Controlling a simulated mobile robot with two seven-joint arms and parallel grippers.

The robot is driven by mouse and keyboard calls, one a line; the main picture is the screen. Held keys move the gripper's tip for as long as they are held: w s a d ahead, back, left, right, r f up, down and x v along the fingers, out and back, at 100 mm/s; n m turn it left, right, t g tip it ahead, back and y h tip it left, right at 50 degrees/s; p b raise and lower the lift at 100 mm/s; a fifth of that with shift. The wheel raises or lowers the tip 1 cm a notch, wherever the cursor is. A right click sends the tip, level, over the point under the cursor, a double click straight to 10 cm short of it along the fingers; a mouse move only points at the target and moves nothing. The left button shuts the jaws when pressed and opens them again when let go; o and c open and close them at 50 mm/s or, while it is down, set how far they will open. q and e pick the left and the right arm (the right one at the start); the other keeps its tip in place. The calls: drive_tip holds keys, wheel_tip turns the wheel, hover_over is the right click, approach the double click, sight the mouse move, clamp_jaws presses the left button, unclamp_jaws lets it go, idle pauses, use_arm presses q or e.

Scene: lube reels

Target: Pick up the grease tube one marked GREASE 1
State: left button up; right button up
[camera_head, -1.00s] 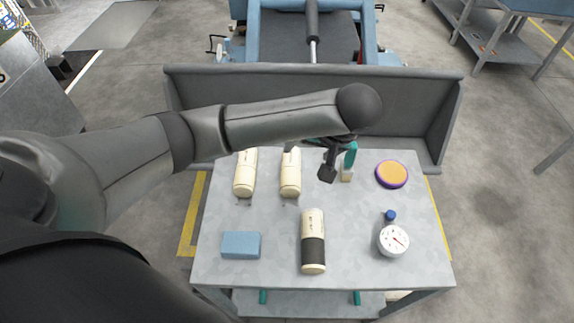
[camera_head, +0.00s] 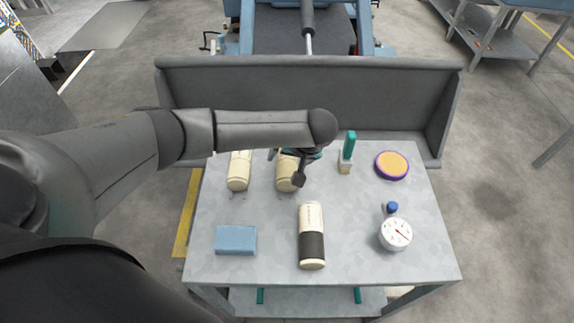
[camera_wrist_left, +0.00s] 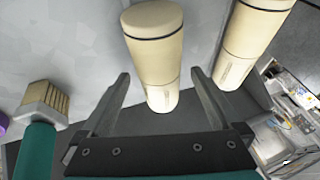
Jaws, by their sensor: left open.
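Two cream tubes lie side by side at the back left of the grey table: the left one (camera_head: 239,172) and the right one (camera_head: 286,182). A third cream tube with a broad black band (camera_head: 312,247) lies at the front middle. I cannot read which is marked GREASE 1. My left gripper (camera_wrist_left: 160,76) is open and empty above the right back tube. In the left wrist view that tube (camera_wrist_left: 157,42) lies between the two fingers, and the other back tube (camera_wrist_left: 251,38) is to the right. My arm and gripper partly hide the back tubes in the head view. My right gripper is out of view.
A purple-orange disc (camera_head: 392,165), a white dial gauge (camera_head: 395,234) and a blue block (camera_head: 236,240) sit on the table (camera_head: 270,262). A grey panel (camera_head: 390,100) stands behind.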

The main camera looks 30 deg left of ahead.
use_arm(q)
drive_tip(key=shift+a+f, duration=0.1)
drive_tip(key=shift+f, duration=0.15)
drive_tip(key=shift+c, duration=0.4)
drive_tip(key=c, duration=1.4)
drive_tip(key=shift+r, duration=0.1)
